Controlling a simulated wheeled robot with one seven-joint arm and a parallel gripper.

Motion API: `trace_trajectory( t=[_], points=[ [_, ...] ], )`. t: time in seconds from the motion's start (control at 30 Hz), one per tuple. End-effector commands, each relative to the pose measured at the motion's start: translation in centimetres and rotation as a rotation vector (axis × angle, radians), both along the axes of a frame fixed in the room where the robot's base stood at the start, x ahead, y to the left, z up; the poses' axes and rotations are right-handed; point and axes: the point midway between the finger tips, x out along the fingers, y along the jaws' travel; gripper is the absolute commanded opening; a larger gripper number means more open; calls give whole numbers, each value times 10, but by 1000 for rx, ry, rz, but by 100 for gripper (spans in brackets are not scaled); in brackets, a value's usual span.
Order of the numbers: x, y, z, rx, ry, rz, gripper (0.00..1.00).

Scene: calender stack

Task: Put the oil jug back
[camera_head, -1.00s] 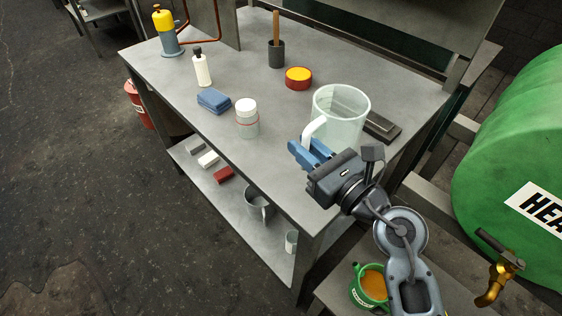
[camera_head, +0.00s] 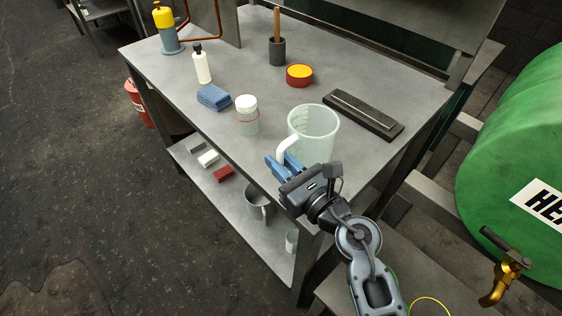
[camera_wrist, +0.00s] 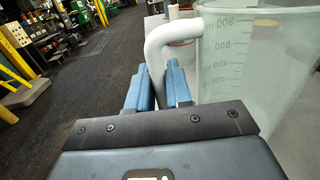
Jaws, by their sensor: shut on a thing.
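The clear measuring jug (camera_head: 322,128) with a white handle (camera_head: 289,146) is at the front right of the steel bench. My gripper (camera_head: 279,165) has its blue fingers shut on the handle, on the left side of the jug. In the wrist view the white handle (camera_wrist: 160,48) runs down between the two fingers (camera_wrist: 158,88), and the jug wall (camera_wrist: 255,70) with its graduation marks fills the right side. The jug looks upright and empty. Whether its base touches the bench cannot be told.
A white-lidded jar (camera_head: 246,118) stands close left of the jug. A dark flat block (camera_head: 363,115) lies to its right. A red tin (camera_head: 300,75), blue cloth (camera_head: 213,97) and white bottle (camera_head: 202,66) stand farther back. A green drum (camera_head: 520,140) is at right.

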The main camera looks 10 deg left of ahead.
Motion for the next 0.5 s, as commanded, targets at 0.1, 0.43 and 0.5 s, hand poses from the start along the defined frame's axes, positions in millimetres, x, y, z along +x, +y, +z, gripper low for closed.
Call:
trace_trajectory(
  t=[0.1,0.43,0.5],
  points=[
    [0,0,-3,1,-1,0,0],
    [0,0,-3,0,0,0,45],
    [0,0,-3,0,0,0,45]
  ],
)
